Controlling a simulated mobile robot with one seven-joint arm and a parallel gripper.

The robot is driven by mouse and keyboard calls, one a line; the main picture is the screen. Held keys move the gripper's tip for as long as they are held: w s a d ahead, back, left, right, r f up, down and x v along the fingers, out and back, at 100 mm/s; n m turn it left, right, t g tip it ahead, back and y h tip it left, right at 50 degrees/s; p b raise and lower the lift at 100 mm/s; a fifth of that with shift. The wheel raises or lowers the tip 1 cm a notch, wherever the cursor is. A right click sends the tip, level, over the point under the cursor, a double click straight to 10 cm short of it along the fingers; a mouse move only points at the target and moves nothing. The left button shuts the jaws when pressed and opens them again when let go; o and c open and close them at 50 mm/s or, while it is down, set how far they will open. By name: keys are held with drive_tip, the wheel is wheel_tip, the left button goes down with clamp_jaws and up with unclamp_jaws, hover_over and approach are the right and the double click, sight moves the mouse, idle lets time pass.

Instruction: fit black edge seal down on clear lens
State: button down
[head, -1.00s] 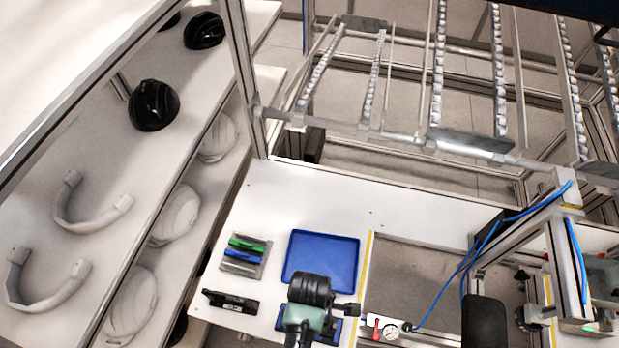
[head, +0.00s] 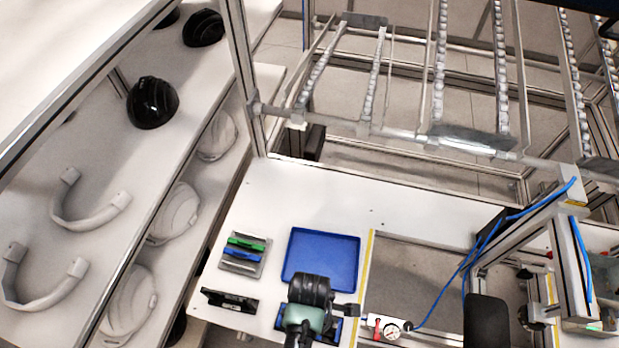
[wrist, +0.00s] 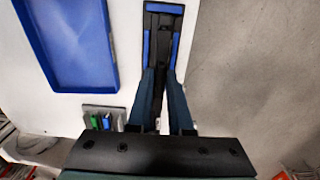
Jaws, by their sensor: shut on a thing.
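My gripper (wrist: 162,76) points away from the camera in the wrist view. Its two dark fingers come close together on a thin dark piece, which I take to be the black edge seal (wrist: 161,88); most of it is hidden. Past the fingertips is a black holder with blue side strips (wrist: 164,9). I cannot make out the clear lens there. In the head view my wrist covers most of the blue holder, and the fingertips are not clear. Whether the seal touches anything below is not visible.
A blue tray (head: 288,262) lies behind my wrist on the white bench. Left of it are a small rack (head: 240,264) with green and blue pieces and a black part (head: 230,299). A gauge (head: 391,328) and press frame stand right. Shelves with helmet shells (head: 152,103) are left.

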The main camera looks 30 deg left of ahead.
drive_tip(key=shift+f, duration=0.5)
drive_tip(key=c, duration=0.8)
unclamp_jaws()
drive_tip(key=shift+o, duration=0.2)
drive_tip(key=shift+r, duration=0.1)
wheel_tip(320, 180, up, 13)
drive_tip(key=b, duration=0.2)
